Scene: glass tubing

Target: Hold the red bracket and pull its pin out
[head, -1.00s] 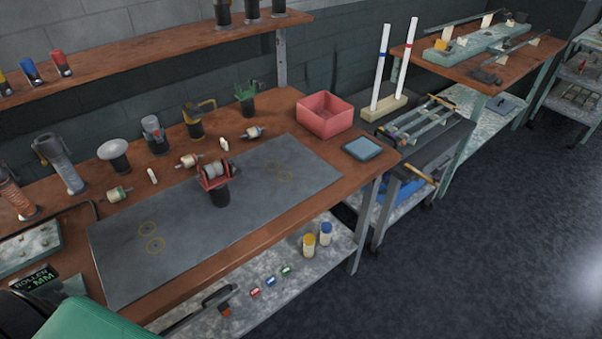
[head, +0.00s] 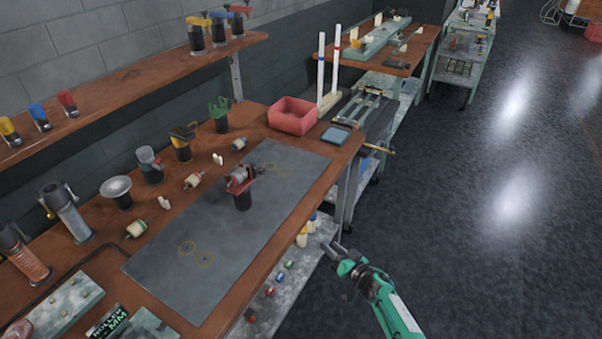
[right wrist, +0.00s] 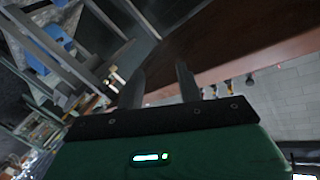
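The red bracket (head: 241,178) stands on a black post on the grey mat (head: 205,290), with a grey roller between its sides. Its pin is too small to make out for sure. My right gripper (head: 335,249) is beyond the table's right edge, lower right of the bracket and well apart from it. In the right wrist view its two fingers (right wrist: 160,80) stand apart with nothing between them. My left gripper is not in view.
Several rollers and holders line the back of the brown table (head: 90,262). A pink bin (head: 292,116) and a blue-grey pad (head: 335,135) are at its far end. The mat around the bracket is mostly clear. A lower shelf (head: 290,300) holds small bottles. Open floor lies right.

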